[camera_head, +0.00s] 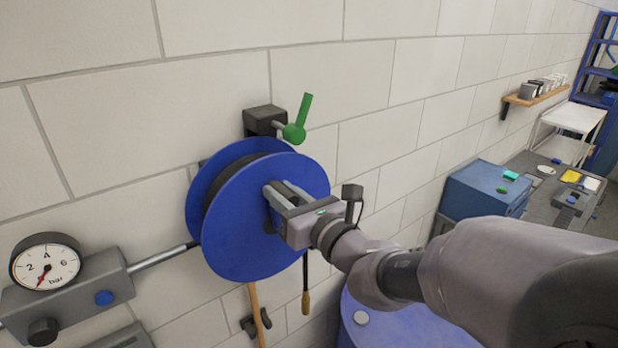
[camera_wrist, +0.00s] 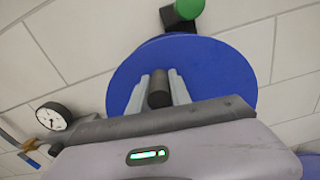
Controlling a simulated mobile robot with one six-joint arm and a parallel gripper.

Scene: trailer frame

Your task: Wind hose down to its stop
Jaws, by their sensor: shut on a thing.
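The blue hose reel (camera_head: 250,235) is mounted on the white block wall, with dark hose wound between its two discs. The reel's face also fills the middle of the wrist view (camera_wrist: 225,75). My gripper (camera_head: 275,191) is at the front disc, shut on the reel's dark crank handle (camera_wrist: 159,88). The two fingers stand on either side of the handle. A hose end with a tan tip (camera_head: 305,300) hangs below the reel. The rest of the handle's mount is hidden behind my gripper.
A green lever (camera_head: 300,120) on a black block sits above the reel. A pressure gauge (camera_head: 45,265) on a grey unit is at left, joined to the reel by a pipe. A blue drum (camera_head: 385,325) stands below my arm. A blue cabinet (camera_head: 487,190) and a shelf (camera_head: 535,93) are at right.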

